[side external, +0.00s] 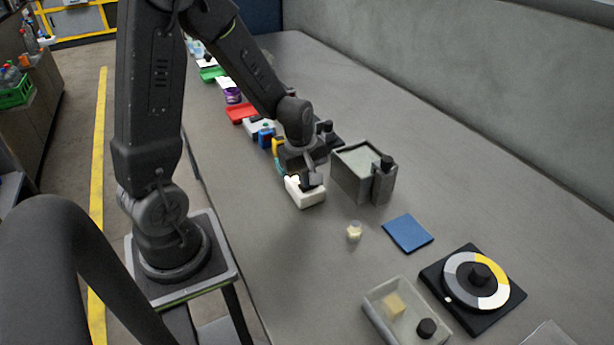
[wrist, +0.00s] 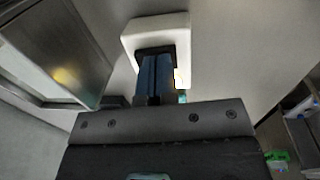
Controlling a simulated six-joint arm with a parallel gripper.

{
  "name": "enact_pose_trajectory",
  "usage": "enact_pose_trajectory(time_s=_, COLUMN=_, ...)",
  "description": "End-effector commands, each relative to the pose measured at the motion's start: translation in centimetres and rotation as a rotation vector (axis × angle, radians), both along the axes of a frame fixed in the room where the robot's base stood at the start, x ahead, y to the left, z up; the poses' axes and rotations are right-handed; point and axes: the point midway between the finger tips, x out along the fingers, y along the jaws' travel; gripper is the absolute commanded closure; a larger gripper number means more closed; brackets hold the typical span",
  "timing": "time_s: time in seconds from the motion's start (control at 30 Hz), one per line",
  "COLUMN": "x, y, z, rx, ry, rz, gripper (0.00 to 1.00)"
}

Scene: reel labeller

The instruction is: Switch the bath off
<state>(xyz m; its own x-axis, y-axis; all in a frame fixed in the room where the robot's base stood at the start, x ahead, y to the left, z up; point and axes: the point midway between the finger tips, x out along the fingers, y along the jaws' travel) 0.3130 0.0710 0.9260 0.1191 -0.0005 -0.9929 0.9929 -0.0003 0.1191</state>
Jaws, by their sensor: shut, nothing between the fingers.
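The bath (side external: 350,180) is a grey open-topped tank with a dark block and black knob on its right side. Its metal wall also shows in the wrist view (wrist: 60,50) at the upper left. A white box (side external: 306,198) with a dark top part stands just left of the bath. In the wrist view the white box (wrist: 165,27) has a small bright yellow-white spot at its right edge. My gripper (side external: 312,181) is shut and empty, pointing down at the dark part of the white box. In the wrist view the fingertips (wrist: 155,58) cover that part; I cannot tell whether they touch it.
In front lie a small yellowish vial (side external: 354,231), a blue mat (side external: 408,233), a black base with a ringed dial (side external: 474,281) and a clear tray (side external: 377,311). Several coloured items, including a red tray (side external: 241,113), line the bench behind my gripper. The right side is clear.

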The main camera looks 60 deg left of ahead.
Motion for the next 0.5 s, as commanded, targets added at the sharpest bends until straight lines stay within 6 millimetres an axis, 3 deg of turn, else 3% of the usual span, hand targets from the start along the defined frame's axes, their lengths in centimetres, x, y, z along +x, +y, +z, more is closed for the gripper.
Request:
enact_pose_trajectory(time_s=0.27, x=-0.1, y=0.0, z=1.7, rx=0.002, ry=-0.006, rz=0.0, gripper=1.0)
enact_pose_trajectory(time_s=0.5, x=-0.7, y=0.1, z=6.8, rx=0.004, ry=-0.009, rz=0.0, gripper=1.0)
